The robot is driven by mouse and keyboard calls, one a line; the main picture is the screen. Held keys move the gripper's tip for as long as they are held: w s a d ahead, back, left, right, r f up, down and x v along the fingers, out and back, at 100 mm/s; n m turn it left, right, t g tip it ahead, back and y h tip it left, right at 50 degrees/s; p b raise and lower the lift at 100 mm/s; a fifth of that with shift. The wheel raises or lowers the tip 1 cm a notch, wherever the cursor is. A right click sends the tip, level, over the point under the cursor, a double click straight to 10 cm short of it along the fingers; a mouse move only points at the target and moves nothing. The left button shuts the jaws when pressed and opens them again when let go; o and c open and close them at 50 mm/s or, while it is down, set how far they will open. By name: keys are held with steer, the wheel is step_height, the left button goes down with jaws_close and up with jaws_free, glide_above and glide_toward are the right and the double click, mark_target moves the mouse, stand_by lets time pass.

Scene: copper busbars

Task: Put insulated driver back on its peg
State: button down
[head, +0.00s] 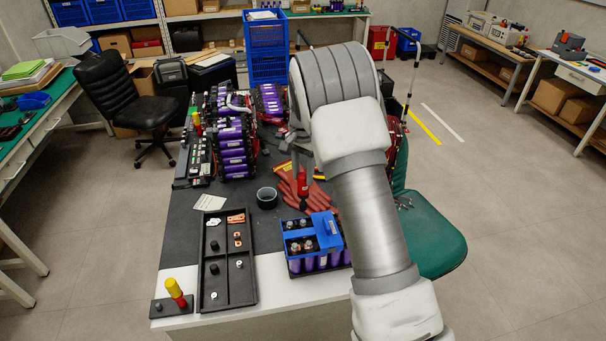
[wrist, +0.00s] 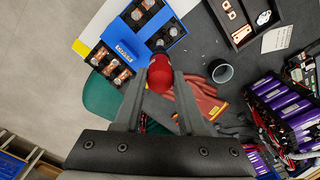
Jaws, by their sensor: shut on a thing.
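The insulated driver (wrist: 160,72) has a red handle. In the wrist view it sits between the fingertips of my gripper (wrist: 158,85), which is shut on it. In the head view the red driver (head: 303,184) hangs over the table near the red gloves, and my arm hides much of the gripper. A small dark stand (head: 185,308) lies at the table's front left corner. It bears a yellow and red tool (head: 176,293) and, to its left, a short bare peg (head: 158,307). My gripper is well to the right of and behind this stand.
A black tray (head: 250,285) with copper parts lies right of the stand. A blue-topped cell box (head: 290,224) stands right of the tray. A dark cup (head: 267,197), red gloves (wrist: 207,98) and purple battery modules (head: 235,150) lie behind. A green chair (head: 430,235) stands at right.

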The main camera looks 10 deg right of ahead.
steer(key=s+a+f+b, duration=0.2)
steer(key=a+f, duration=0.1)
steer(key=a, duration=0.9)
steer(key=s+a+f+b, duration=0.2)
steer(key=a+f, duration=0.2)
steer(key=a, duration=0.7)
steer(key=s+a+f+b, duration=0.2)
steer(key=a+f, duration=0.1)
steer(key=a, duration=0.9)
steer(key=s+a+f+b, duration=0.4)
steer(key=s+a+f, duration=0.3)
steer(key=a, duration=0.4)
steer(key=shift+s+a+f, duration=0.15)
steer(key=shift+a+f, duration=0.1)
steer(key=shift+f+b, duration=0.65)
steer(key=shift+f, duration=0.5)
steer(key=shift+c, duration=2)
jaws_free()
